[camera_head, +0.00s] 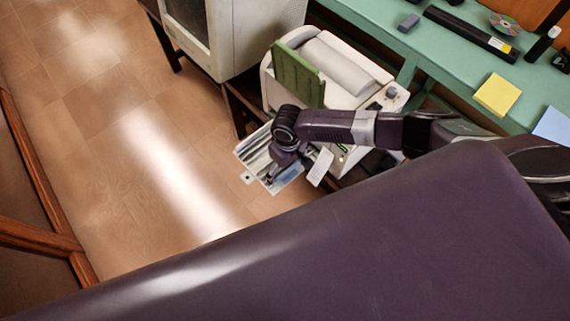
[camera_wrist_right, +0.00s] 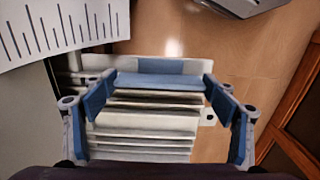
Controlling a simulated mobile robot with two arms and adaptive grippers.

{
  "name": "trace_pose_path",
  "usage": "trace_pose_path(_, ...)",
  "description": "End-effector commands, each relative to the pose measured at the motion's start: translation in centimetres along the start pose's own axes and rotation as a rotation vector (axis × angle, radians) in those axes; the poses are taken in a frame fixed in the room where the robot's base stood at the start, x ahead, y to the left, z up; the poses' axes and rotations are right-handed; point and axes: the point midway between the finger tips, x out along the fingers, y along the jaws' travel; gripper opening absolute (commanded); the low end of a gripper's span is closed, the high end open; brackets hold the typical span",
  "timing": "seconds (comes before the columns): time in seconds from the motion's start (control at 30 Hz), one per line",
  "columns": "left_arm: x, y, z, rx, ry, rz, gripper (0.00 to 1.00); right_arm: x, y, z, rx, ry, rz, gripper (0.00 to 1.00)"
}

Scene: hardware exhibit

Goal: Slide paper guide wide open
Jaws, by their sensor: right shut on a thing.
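A pale office machine (camera_head: 350,100) with a raised green panel (camera_head: 297,76) stands on a dark stand. Its ribbed paper tray (camera_head: 256,158) sticks out at its lower left, over the floor. My right gripper (camera_head: 287,170) is at this tray. In the right wrist view the tray's slats (camera_wrist_right: 145,125) lie between the two fingers (camera_wrist_right: 160,88). The fingertips meet the ends of a blue crosswise bar, which looks like the paper guide (camera_wrist_right: 160,80); the gripper is shut on it. In the head view my arm hides part of the tray. My left gripper does not show.
A green table (camera_head: 455,65) holds yellow notes (camera_head: 494,95), a disc (camera_head: 505,24) and a long black object (camera_head: 465,30). A pale cabinet (camera_head: 240,35) stands left of the machine. The tiled floor (camera_head: 130,130) is clear. My purple body covers the lower part.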

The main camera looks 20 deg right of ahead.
Motion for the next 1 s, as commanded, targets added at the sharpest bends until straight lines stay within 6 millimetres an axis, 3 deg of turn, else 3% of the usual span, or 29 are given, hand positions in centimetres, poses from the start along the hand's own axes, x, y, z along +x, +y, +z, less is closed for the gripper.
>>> trace_pose_path(0.13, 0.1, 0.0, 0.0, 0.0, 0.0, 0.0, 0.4, 0.0, 0.0, -0.1, 0.001, 0.002, 0.0, 0.36)
trace_pose_path(0.17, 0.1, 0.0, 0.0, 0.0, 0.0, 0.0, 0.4, 0.0, 0.0, -0.1, 0.001, 0.002, 0.0, 0.81)
trace_pose_path(0.3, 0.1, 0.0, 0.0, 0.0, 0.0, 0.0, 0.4, 0.0, 0.0, -0.1, 0.001, 0.003, 0.0, 0.97)
trace_pose_path(0.67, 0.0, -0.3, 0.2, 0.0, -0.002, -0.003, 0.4, -0.3, 0.0, -0.1, 0.0, 0.003, 0.0, 0.97)
trace_pose_path(0.87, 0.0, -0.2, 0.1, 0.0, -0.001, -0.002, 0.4, -2.9, 0.0, -0.2, 0.0, 0.006, -0.001, 0.97)
trace_pose_path(1.0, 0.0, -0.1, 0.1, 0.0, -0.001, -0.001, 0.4, -5.9, 0.1, -0.2, -0.001, 0.006, 0.0, 0.97)
